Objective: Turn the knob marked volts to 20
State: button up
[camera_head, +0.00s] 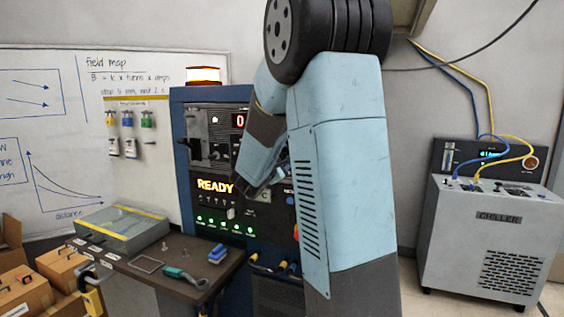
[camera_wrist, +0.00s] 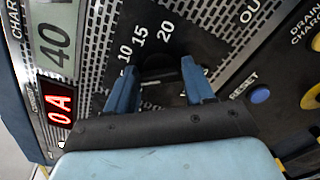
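A dark knob (camera_wrist: 158,64) on the console's black panel shows in the wrist view, with the marks 10, 15 and 20 around its dial. Its pointer and any volts label cannot be made out. My gripper (camera_wrist: 160,72) is open, with one blue finger on either side of the knob. I cannot tell whether the fingers touch it. In the head view my gripper (camera_head: 278,176) is at the face of the blue console (camera_head: 182,120), mostly hidden by my arm, which also hides the knob.
A red display (camera_wrist: 59,102) reads 0A beside a grey display (camera_wrist: 55,45) reading 40. A blue reset button (camera_wrist: 260,95) and yellow knobs (camera_wrist: 312,97) are to the right. The bench (camera_head: 190,258) with tools stands before the console; the chiller (camera_head: 490,235) stands right.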

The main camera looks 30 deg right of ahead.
jog(key=c, duration=0.6)
jog(key=shift+d, duration=0.1)
jog(key=shift+m, duration=0.3)
jog(key=m, duration=0.4)
jog(key=shift+f, duration=0.2)
jog(key=m, duration=0.5)
jog(key=shift+s+f, duration=0.1)
jog(key=shift+f, duration=0.1)
jog(key=m, duration=0.6)
jog(key=shift+f, duration=0.2)
jog(key=m, duration=0.5)
jog(key=shift+a+m, duration=0.25)
jog(key=shift+m, duration=0.15)
jog(key=shift+w, duration=0.2)
